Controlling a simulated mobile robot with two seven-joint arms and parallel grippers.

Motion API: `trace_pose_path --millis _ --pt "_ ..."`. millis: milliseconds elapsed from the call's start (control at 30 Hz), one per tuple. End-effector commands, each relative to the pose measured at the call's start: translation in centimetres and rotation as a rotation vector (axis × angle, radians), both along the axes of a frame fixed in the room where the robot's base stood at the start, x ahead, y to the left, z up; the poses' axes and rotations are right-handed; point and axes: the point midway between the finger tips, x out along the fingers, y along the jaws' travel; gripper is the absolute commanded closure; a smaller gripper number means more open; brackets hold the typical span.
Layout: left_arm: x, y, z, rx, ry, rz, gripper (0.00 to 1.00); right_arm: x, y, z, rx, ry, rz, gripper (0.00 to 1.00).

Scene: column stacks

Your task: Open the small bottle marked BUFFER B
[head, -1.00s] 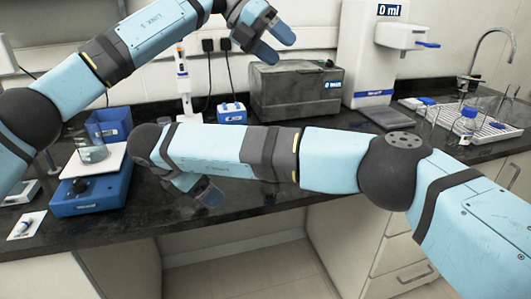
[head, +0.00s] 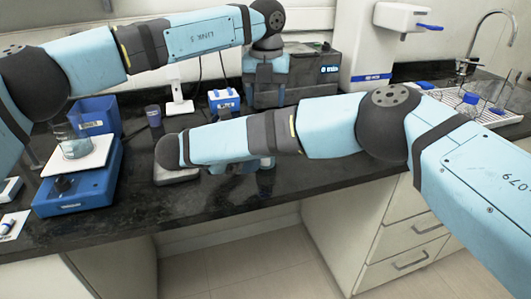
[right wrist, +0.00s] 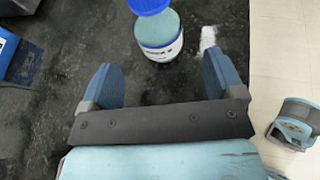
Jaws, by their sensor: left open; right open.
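In the right wrist view, a small bottle with a blue cap (right wrist: 150,5) and a white label (right wrist: 162,48) stands on the dark counter just beyond my right gripper. I cannot read its label. My right gripper (right wrist: 165,85) is open and empty, with its fingers apart below the bottle in the picture. In the head view my right forearm hides most of that gripper (head: 262,165), and the bottle does not show. My left gripper (head: 267,80) hangs pointing down in front of the dark grey box at the back, open and apart from the bottle.
The dark grey box (head: 315,78) reads "0 min". A blue rack (head: 224,100), a pipette stand (head: 178,106) and a dark cup (head: 153,116) stand behind. A blue balance (head: 85,190) with a beaker is at left. A drying rack (head: 497,118) is at right.

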Motion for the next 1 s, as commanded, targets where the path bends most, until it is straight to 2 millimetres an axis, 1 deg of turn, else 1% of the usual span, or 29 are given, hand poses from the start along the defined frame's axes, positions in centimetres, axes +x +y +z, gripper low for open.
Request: trace_pose_path --millis 33,100,300,500,733,767,800,867,900,967,1000 --pt "0.0 0.0 0.0 -0.001 0.0 0.0 0.41 0.5 -0.9 -0.5 0.002 0.004 -0.003 0.13" --pt "0.0 0.0 0.0 -0.001 0.0 0.0 0.41 1.1 -1.8 -1.0 0.002 0.004 -0.002 0.13" --pt "0.0 0.0 0.0 -0.001 0.0 -0.001 0.41 2.3 -3.7 -1.9 0.002 0.003 -0.001 0.13" --pt "0.0 0.0 0.0 -0.002 0.0 -0.001 0.41 2.8 -4.3 -2.1 0.0 0.001 0.0 0.13" --pt "0.0 0.0 0.0 -0.002 0.0 -0.001 0.41 2.8 -4.3 -2.1 0.0 0.001 0.0 0.13" --pt "0.0 0.0 0.0 -0.002 0.0 -0.001 0.41 2.8 -4.3 -2.1 0.0 0.001 0.0 0.2" --pt "0.0 0.0 0.0 -0.002 0.0 -0.001 0.41 2.8 -4.3 -2.1 0.0 0.001 0.0 0.29" --pt "0.0 0.0 0.0 -0.002 0.0 -0.001 0.41 2.8 -4.3 -2.1 0.0 0.001 0.0 0.43" --pt "0.0 0.0 0.0 -0.002 0.0 -0.001 0.41 2.8 -4.3 -2.1 0.0 0.001 0.0 0.52" --pt "0.0 0.0 0.0 -0.002 0.0 -0.001 0.41 2.8 -4.3 -2.1 0.0 0.001 0.0 0.66" --pt "0.0 0.0 0.0 -0.002 0.0 -0.001 0.41 2.8 -4.3 -2.1 0.001 0.001 0.001 0.75"
